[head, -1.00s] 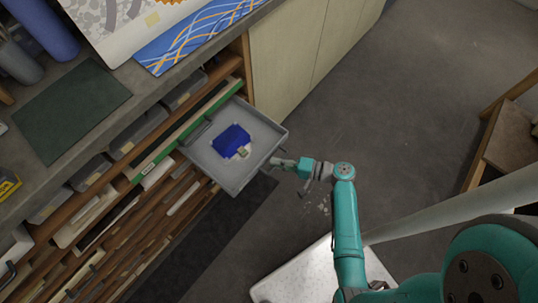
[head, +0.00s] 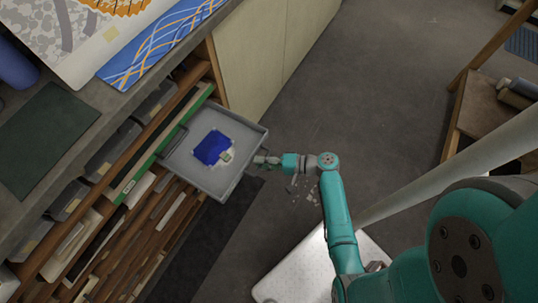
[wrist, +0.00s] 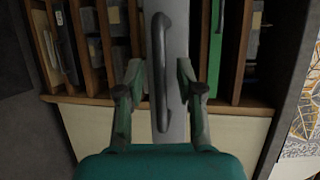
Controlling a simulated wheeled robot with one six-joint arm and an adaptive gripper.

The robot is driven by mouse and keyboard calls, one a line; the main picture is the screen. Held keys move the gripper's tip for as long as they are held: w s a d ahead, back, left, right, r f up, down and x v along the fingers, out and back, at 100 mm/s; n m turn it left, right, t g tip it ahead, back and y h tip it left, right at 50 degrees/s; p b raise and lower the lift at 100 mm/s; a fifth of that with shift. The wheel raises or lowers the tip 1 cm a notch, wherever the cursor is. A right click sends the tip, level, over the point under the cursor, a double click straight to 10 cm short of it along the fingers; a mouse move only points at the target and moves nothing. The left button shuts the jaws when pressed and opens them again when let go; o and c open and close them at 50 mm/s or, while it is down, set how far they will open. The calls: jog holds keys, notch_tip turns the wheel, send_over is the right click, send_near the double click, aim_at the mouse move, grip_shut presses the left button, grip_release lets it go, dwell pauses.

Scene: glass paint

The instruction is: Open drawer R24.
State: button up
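A grey drawer (head: 190,172) stands pulled well out of the wooden cabinet in the head view. A blue item (head: 212,147) with a small pale piece on it lies inside. I cannot read a label R24. My gripper (head: 264,160) is at the drawer's outer front. In the wrist view, the drawer's dark bar handle (wrist: 163,75) runs upright between the two fingers of my gripper (wrist: 160,78). The fingers are apart, with a visible gap on each side of the handle.
A green-fronted drawer (head: 135,178) and several other shallow drawers sit in the cabinet beside the open one. The countertop (head: 90,135) holds sheets and a dark mat (head: 42,135). Clear floor (head: 330,90) lies right of the drawer. A wooden stand (head: 475,115) is at the far right.

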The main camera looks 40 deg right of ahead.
jog(key=v, duration=1.2)
jog(key=shift+f, duration=0.1)
dwell(0.6)
